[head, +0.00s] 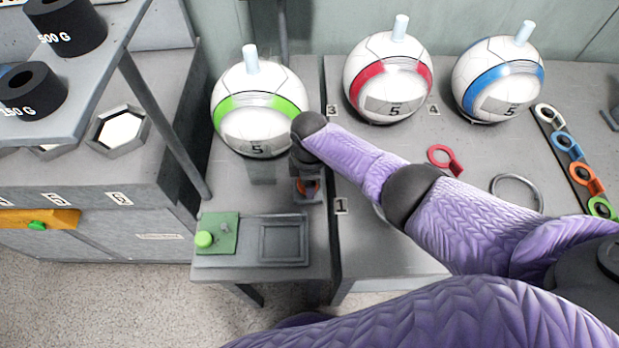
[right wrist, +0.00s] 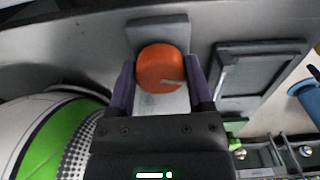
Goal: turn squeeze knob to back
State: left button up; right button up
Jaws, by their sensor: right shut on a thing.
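The orange squeeze knob (right wrist: 162,62) sits on a grey mounting plate (right wrist: 150,102) in the right wrist view. A short pale mark on its face runs toward the right of that view. My right gripper (right wrist: 161,70) has one finger on each side of the knob and is shut on it. In the head view the gripper (head: 306,180) comes down over the knob from above, and only a little orange of the knob (head: 309,189) shows below it. My left gripper is not in view.
A white and green ball (head: 260,135) stands just behind my right gripper. A green panel with a round button (head: 205,239) and a shallow grey tray (head: 284,260) lie in front. Red (head: 385,112) and blue (head: 497,107) banded balls stand at the right.

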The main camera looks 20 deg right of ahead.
jog(key=shift+n, duration=1.2)
jog(key=o, duration=1.3)
notch_tip(320, 180, up, 10)
jog(key=p, duration=0.5)
jog(key=shift+f, duration=0.1)
